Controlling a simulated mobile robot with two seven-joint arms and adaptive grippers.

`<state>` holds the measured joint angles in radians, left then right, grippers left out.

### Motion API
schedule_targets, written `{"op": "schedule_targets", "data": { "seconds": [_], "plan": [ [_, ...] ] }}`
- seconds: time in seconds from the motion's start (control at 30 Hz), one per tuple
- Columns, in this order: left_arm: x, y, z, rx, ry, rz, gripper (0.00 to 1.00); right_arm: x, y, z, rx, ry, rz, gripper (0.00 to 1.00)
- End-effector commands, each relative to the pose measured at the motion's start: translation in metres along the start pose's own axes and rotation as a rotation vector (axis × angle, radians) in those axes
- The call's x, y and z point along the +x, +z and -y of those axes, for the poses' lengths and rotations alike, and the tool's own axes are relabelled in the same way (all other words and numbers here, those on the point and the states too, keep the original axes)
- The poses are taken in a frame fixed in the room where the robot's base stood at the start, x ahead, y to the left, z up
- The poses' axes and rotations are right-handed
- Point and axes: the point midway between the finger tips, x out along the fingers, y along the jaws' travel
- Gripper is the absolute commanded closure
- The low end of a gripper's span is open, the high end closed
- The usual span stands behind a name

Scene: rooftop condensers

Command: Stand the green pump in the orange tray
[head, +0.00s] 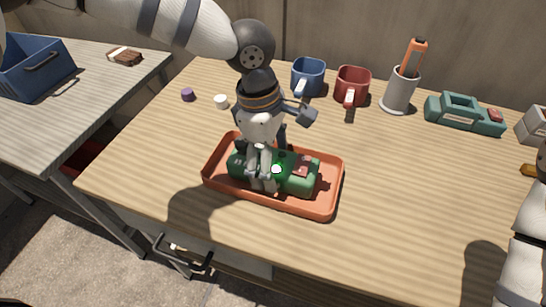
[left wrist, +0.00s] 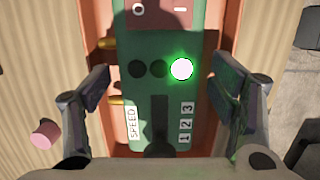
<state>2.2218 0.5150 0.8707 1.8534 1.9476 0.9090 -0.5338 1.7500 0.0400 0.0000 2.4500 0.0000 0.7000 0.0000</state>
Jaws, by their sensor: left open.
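The green pump (head: 300,178) sits in the orange tray (head: 328,208), its long side along the tray. In the left wrist view the pump (left wrist: 158,95) shows a face with a lit green button, two dark buttons, a SPEED label and brass fittings at its left side. The tray (left wrist: 225,22) shows on both sides of it. My left gripper (head: 262,181) is over the pump and hides part of it. In the left wrist view its open fingers (left wrist: 160,78) are on either side of the pump, with gaps showing. My right gripper is out of view.
Behind the tray stand a blue mug (head: 308,77), a red mug (head: 351,87) and a grey cup (head: 398,92) with an orange-handled tool. Another green device (head: 465,113) is at back right. A purple cap (head: 187,95) and white cap (head: 221,102) lie left.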

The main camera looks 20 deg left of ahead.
Motion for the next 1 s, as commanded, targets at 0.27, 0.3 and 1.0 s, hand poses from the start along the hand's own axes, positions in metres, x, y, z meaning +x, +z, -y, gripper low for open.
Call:
{"op": "schedule_targets", "data": {
  "seconds": [0.27,0.3,1.0],
  "plan": [
    [-0.048,0.001,-0.002,0.0,0.01,0.002,0.22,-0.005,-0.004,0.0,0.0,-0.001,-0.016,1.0],
    [-0.059,0.001,-0.001,-0.002,0.008,0.002,0.22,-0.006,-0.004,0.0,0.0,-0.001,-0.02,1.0],
    [-0.123,0.0,0.0,0.0,-0.001,0.0,0.22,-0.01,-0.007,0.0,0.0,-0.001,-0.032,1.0]
  ]
}}
